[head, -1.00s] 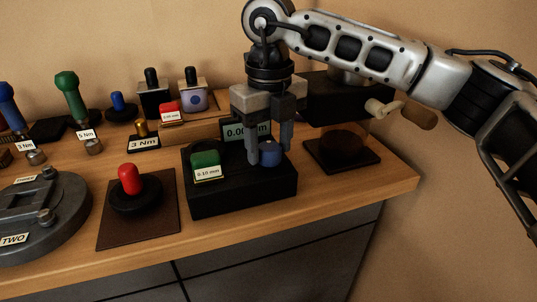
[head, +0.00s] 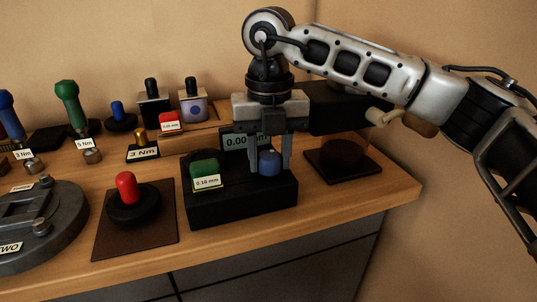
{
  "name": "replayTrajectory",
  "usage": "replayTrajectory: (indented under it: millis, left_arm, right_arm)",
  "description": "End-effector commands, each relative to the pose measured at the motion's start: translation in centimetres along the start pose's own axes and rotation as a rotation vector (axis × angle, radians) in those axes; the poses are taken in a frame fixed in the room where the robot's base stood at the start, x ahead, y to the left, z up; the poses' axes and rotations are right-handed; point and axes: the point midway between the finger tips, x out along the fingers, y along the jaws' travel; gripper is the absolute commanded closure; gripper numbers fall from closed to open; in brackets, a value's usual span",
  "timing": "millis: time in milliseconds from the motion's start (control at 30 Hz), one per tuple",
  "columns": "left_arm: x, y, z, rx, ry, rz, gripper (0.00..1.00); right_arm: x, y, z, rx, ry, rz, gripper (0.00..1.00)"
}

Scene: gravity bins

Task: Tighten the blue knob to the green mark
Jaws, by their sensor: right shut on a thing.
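The blue knob (head: 269,163) stands on the right part of a black box (head: 243,203) near the right end of the table. My right gripper (head: 270,160) points straight down and is shut on the knob, one finger to each side of it. A small display (head: 233,142) behind the knob shows digits starting 0.00, partly hidden by the gripper. A green block (head: 204,169) with a white 0.10 mm label sits on the left part of the box. I cannot make out a separate green mark by the knob. My left gripper is not in view.
A red knob (head: 126,188) on a black disc stands on a brown mat to the left. A grey round fixture (head: 40,225) is further left. Green-handled (head: 67,92) and blue-handled drivers stand behind. A dark brown pad (head: 343,162) lies right of the box, near the table's edge.

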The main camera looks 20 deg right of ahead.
Motion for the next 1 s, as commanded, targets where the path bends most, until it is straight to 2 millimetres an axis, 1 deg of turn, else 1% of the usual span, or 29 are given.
replayTrajectory:
  millis: [33, 100, 200, 467, 567, 800, 900, 1000]
  left_arm:
    - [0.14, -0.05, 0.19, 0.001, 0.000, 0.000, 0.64]
    - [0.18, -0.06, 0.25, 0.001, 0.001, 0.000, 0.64]
    - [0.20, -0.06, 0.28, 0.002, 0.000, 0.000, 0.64]
    - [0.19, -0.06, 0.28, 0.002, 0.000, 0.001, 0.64]
    - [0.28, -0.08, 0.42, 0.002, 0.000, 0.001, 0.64]
    - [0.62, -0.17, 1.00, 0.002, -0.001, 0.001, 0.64]
    - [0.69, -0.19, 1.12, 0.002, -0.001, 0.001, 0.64]
    - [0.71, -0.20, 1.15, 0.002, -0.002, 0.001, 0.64]
  right_arm:
    - [0.18, 0.01, 0.00, 0.070, 0.000, -0.001, 0.94]
    - [0.15, 0.02, 0.00, 0.152, 0.000, -0.001, 0.94]
    - [0.11, 0.02, 0.00, 0.211, 0.000, 0.000, 0.94]
    - [0.12, 0.02, 0.00, 0.218, 0.000, 0.000, 0.94]
    - [0.20, 0.03, 0.00, 0.276, 0.000, 0.000, 0.94]
    - [0.35, 0.03, 0.00, 0.679, 0.001, -0.001, 0.94]
    - [0.33, 0.03, -0.01, 0.805, 0.001, -0.002, 0.94]
    - [0.30, 0.02, -0.02, 0.864, 0.001, -0.002, 0.94]
